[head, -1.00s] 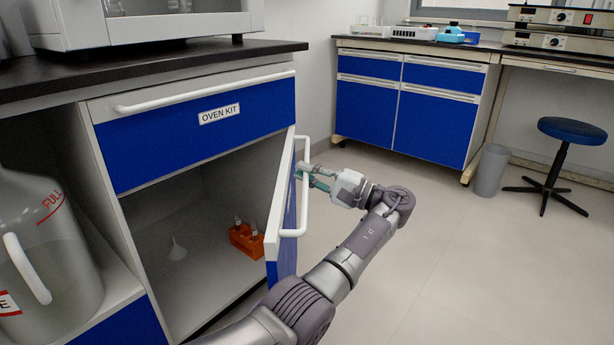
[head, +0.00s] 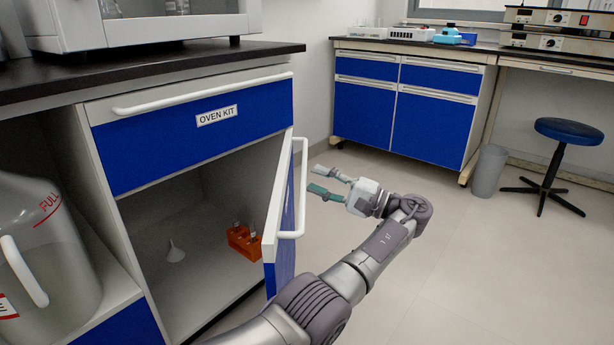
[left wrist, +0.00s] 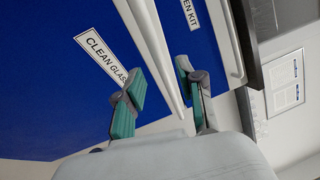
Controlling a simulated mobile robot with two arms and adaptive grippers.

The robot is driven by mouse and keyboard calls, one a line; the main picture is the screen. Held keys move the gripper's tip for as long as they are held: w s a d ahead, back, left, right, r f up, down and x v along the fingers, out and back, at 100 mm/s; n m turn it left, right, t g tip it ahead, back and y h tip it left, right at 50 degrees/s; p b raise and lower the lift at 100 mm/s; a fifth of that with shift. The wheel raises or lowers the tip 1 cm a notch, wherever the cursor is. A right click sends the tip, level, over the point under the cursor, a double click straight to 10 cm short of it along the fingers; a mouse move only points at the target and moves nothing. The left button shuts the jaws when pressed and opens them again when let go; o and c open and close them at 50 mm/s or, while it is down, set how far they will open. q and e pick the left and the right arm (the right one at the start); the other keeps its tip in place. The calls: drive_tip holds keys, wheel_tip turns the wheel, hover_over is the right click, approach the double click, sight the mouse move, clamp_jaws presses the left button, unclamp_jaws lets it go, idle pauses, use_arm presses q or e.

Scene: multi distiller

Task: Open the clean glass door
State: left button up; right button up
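The clean glass door (head: 283,235) stands swung wide open under the OVEN KIT drawer in the head view, its white handle (head: 302,190) on its outer face. In the left wrist view its blue face carries the label CLEAN GLASS (left wrist: 104,57), partly hidden by a finger. My right gripper is out of view.
A large jug (head: 45,255) stands at the left. A bin (head: 489,171) and a stool (head: 556,160) stand at the right. The floor (head: 450,250) between is clear.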

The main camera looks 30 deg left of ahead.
use_arm(q)
drive_tip(key=v, duration=0.3)
drive_tip(key=shift+d, duration=0.2)
